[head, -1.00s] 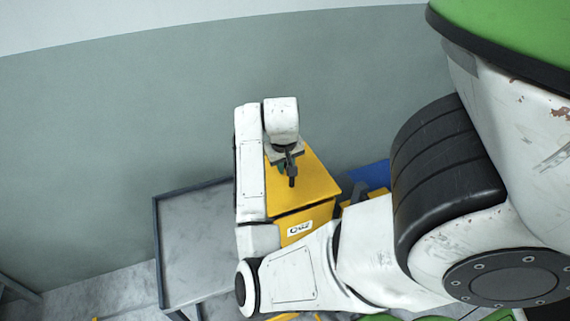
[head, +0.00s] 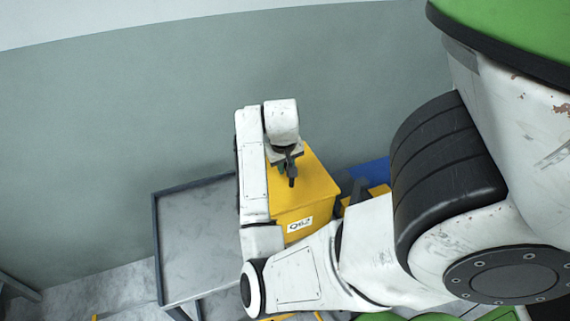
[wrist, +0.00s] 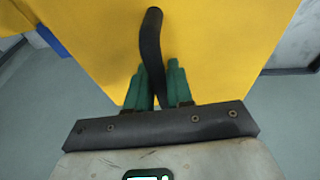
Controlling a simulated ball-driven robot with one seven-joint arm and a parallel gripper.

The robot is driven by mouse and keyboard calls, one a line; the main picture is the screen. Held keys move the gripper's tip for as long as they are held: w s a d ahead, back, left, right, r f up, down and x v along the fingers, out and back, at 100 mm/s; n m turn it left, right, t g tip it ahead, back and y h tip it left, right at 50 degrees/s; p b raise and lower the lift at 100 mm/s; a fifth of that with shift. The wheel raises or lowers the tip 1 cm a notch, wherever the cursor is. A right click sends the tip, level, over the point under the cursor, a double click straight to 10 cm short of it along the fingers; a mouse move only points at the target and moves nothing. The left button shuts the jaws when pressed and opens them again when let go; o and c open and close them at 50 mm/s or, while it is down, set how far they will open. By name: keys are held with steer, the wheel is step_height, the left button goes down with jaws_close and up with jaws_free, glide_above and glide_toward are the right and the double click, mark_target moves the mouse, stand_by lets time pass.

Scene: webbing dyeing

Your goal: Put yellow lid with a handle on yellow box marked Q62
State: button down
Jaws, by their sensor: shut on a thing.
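The yellow box marked Q62 (head: 300,225) stands right of the grey table's bare part, partly hidden by my arm, with its white label facing the camera. The yellow lid (head: 317,182) lies over the box top and looks flush with it, with no dark gap seen along the front edge. My gripper (head: 291,180) is above the lid. In the wrist view my gripper's green fingers (wrist: 158,72) are shut on the lid's black handle (wrist: 150,42). The lid (wrist: 225,50) fills much of that view and hides the box.
A grey table (head: 198,245) with a raised dark rim has a clear top at left. A blue object (head: 372,173) and another yellow one (head: 379,190) are right of the box, partly hidden by my arm. A grey-green wall rises behind.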

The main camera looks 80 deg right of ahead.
steer(key=shift+f, duration=0.3)
steer(key=c, duration=0.9)
jaws_free()
steer(key=shift+p+v, duration=0.8)
steer(key=shift+v, duration=4.6)
